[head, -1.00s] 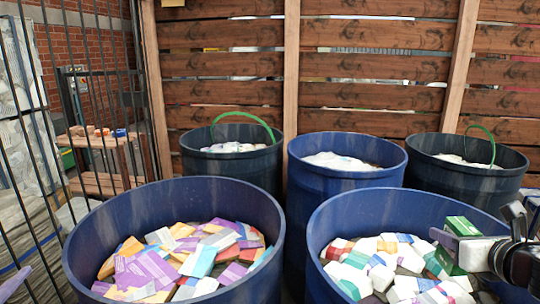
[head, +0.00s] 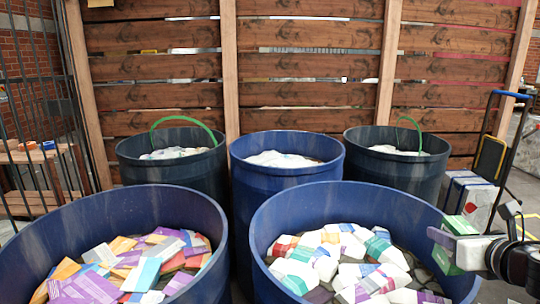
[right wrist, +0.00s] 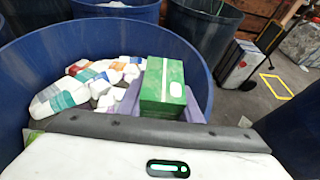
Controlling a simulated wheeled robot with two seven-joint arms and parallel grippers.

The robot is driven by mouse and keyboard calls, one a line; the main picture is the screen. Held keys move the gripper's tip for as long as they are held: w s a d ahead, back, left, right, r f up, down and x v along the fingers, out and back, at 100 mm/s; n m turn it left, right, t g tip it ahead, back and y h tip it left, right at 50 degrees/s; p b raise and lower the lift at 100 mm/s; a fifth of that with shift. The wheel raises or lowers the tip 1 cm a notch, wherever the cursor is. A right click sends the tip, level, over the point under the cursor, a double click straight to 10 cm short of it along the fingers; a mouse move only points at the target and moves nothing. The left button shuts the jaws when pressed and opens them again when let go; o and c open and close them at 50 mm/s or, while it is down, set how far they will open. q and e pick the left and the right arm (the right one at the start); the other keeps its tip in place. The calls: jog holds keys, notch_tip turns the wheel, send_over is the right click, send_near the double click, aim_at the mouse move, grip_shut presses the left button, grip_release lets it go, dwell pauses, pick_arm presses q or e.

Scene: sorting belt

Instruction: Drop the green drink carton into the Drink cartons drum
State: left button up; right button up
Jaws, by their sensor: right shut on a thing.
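The green drink carton (head: 446,254) is in my right gripper (head: 450,242), whose purple fingers are shut on it. In the head view it shows against the right rim of the front right blue drum (head: 262,245). In the right wrist view the green carton (right wrist: 163,85) stands between the purple fingers, with that drum's inside and its white, colour-banded packs (right wrist: 70,95) behind it. No drum label is readable, so I cannot tell which drum is the Drink cartons one. My left gripper is not in view.
The front left blue drum (head: 215,225) holds flat coloured boxes. Behind stand a middle blue drum (head: 285,180) and two dark drums (head: 170,175) (head: 395,175) with green hoops. A hand truck (head: 490,155) with white bales is at right. A wooden fence closes the back.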

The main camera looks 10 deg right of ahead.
jog(key=shift+s+d, duration=0.1)
dwell(0.3)
jog(key=shift+s+d+r+m+h+p, duration=0.3)
jog(key=shift+s+r+m+p, duration=0.1)
jog(key=shift+r, duration=0.1)
jog(key=shift+s+r, duration=0.2)
jog(key=shift+s, duration=0.15)
jog(key=shift+d+f+h, duration=0.1)
jog(key=shift+h, duration=0.3)
